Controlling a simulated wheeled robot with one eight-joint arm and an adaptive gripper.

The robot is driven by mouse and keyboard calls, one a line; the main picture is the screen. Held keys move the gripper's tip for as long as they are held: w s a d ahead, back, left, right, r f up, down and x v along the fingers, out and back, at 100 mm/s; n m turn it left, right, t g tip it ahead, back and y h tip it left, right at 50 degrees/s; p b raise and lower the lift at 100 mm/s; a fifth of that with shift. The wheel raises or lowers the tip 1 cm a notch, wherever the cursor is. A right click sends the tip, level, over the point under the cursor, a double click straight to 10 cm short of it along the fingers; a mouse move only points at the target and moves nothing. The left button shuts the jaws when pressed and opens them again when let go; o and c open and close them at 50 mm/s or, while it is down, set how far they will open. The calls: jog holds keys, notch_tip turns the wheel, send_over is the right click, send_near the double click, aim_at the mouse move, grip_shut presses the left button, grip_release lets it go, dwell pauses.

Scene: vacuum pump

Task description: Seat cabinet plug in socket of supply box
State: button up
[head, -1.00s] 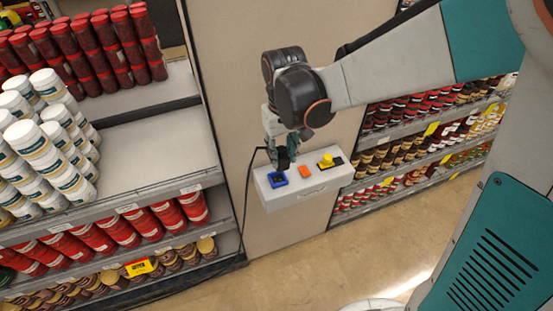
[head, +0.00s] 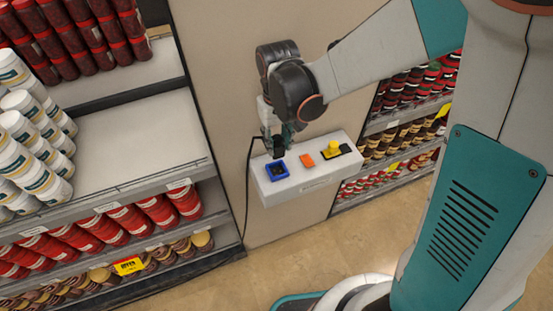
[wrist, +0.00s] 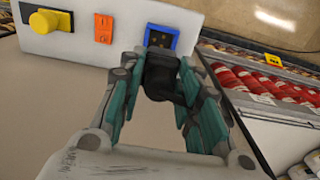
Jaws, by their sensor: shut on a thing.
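The supply box (head: 308,176) is a light grey box on the beige wall panel. Its blue-framed socket (head: 277,170) is at the left end of the top face in the head view; it also shows in the wrist view (wrist: 162,36). My gripper (wrist: 160,85) is shut on the black cabinet plug (wrist: 160,72), which lies between the teal fingers. In the wrist view the plug's front end is just in front of the socket and overlaps its lower part. Whether the plug touches the socket cannot be told. In the head view the plug (head: 279,147) is above the socket's back edge.
An orange switch (head: 308,160) and a yellow knob (head: 334,146) sit on the box beside the socket. A black cable (head: 249,185) hangs along the wall. Stocked shelves (head: 140,140) stand close on the left, others on the right. The floor (head: 270,270) in front is clear.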

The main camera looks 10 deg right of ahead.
notch_tip(320, 180, down, 9)
jog(key=b, duration=0.5)
jog(key=shift+f, duration=0.1)
jog(key=shift+f+b, duration=0.2)
jog(key=shift+b, duration=0.15)
jog(key=o, duration=1.1)
jog(key=shift+r, duration=0.2)
notch_tip(320, 180, up, 12)
jog(key=p, duration=0.8)
jog(key=shift+p, duration=0.3)
